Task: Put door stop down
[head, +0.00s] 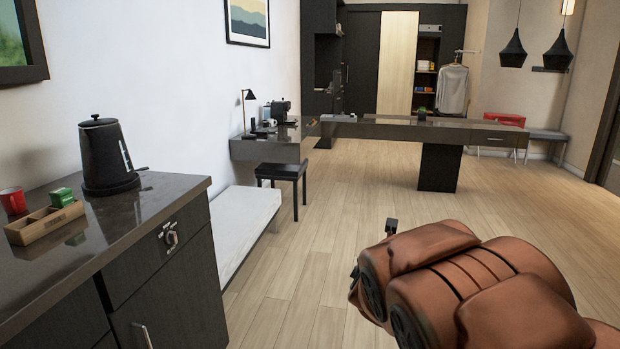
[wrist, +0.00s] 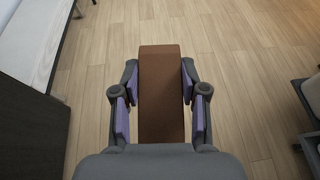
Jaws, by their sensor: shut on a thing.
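The door stop (wrist: 161,62) is a long brown block, seen in the wrist view. My gripper (wrist: 160,92) is shut on it, with a purple-padded finger on each side. The block points away from the wrist, above the wooden floor (wrist: 235,60). I cannot tell its exact height above the floor. In the head view my brown arm fills the lower right and hides the door stop and most of the gripper.
A dark cabinet (head: 165,265) with a black kettle (head: 105,155), a red cup (head: 13,200) and a wooden box (head: 45,222) stands at left. A low white bench (head: 240,222), a black stool (head: 284,171) and a long dark table (head: 420,132) lie beyond. Open floor (head: 310,270) is in the middle.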

